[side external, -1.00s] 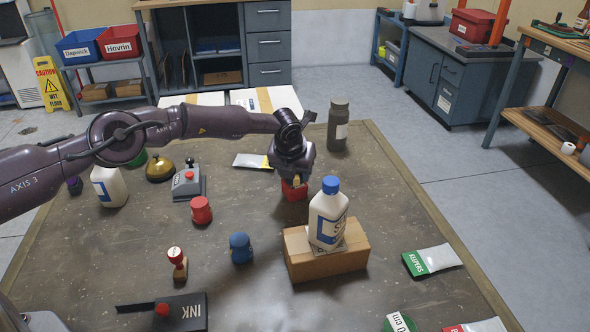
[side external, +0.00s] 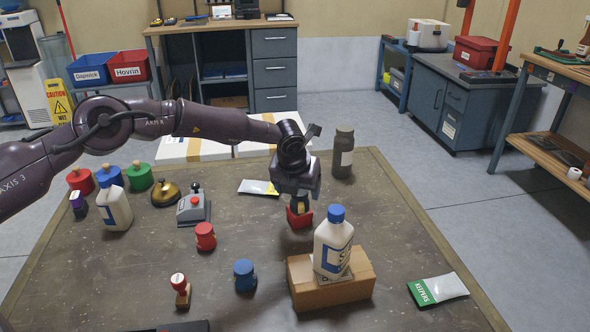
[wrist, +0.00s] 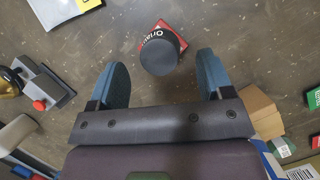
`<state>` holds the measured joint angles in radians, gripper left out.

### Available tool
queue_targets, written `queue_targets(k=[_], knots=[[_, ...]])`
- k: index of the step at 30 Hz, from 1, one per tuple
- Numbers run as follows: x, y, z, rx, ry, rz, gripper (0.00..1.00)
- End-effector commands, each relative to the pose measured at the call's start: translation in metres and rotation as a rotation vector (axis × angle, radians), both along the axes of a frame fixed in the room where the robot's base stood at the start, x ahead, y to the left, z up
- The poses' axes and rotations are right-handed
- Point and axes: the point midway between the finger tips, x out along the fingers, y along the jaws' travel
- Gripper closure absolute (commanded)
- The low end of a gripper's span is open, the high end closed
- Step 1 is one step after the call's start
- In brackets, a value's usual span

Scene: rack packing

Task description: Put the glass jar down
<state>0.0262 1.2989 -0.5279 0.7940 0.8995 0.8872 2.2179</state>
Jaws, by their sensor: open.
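My gripper (wrist: 166,76) is open, its two blue-grey fingers spread wide in the wrist view. A round dark lid (wrist: 158,52), apparently the top of the glass jar, shows between and just beyond the fingertips, apart from both. The jar's body is hidden under the lid in that view. A red, white-lettered item (wrist: 166,31) lies directly under or behind it. In the side view my gripper (side external: 299,202) points down over this red item (side external: 299,218), close above it. The jar itself is hard to make out there, and I cannot tell its exact contact with the red item.
A white bottle with a blue cap (side external: 333,245) stands on a cardboard box (side external: 330,282) just right and nearer. A dark bottle (side external: 343,155) stands behind right. A red pot (side external: 205,237) and a blue pot (side external: 245,276) are to the left. Bare tabletop lies between them.

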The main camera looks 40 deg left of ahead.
Motion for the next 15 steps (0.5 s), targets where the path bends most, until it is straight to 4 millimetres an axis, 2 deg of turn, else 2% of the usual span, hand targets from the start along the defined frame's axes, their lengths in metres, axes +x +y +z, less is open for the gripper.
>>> queue_targets(k=[1,7,12,15], knots=[[-0.003,-0.001,0.013,0.002,-0.005,-0.002,0.27],[-0.018,-0.005,0.048,0.002,-0.003,-0.001,0.27],[-0.025,-0.008,0.065,0.0,-0.002,0.001,0.27],[-0.027,-0.008,0.068,0.0,0.0,0.001,0.27]])
